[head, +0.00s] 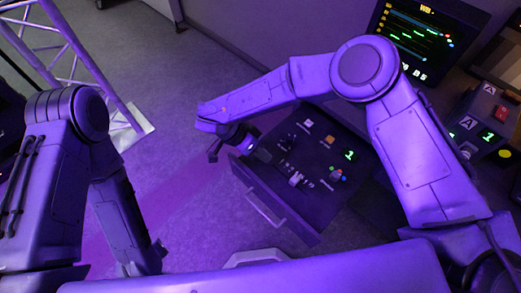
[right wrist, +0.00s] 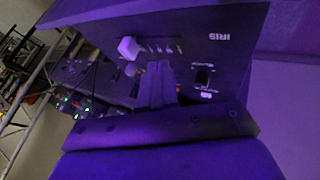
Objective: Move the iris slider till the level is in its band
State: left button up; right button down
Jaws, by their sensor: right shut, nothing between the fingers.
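In the right wrist view, a dark panel carries the upside-down label IRIS (right wrist: 219,36). A pale block-shaped knob (right wrist: 130,47), which looks like the iris slider, stands at the left end of a row of tick marks. My right gripper (right wrist: 157,83) has its fingers together, empty, close below the knob and tick row; I cannot tell whether they touch. In the head view my right gripper (head: 262,155) is over the left part of the dark control panel (head: 322,185). A screen (head: 415,42) shows green bars on several lines; its band is too small to read. My left gripper is not visible.
The panel top holds an orange button (head: 330,140), a green digit display (head: 349,155) and small controls. A drawer handle (head: 265,207) is on its front. More control boxes (head: 487,115) stand at the right. A truss (head: 75,60) is at the upper left. The floor between is clear.

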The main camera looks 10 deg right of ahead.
aim_at(295, 180)
jog(key=p+x, duration=0.1)
jog(key=x, duration=0.5)
jog(key=shift+d+r, duration=0.15)
jog(key=s+d+p, duration=0.2)
jog(key=s, duration=0.1)
jog(key=shift+d+r, duration=0.1)
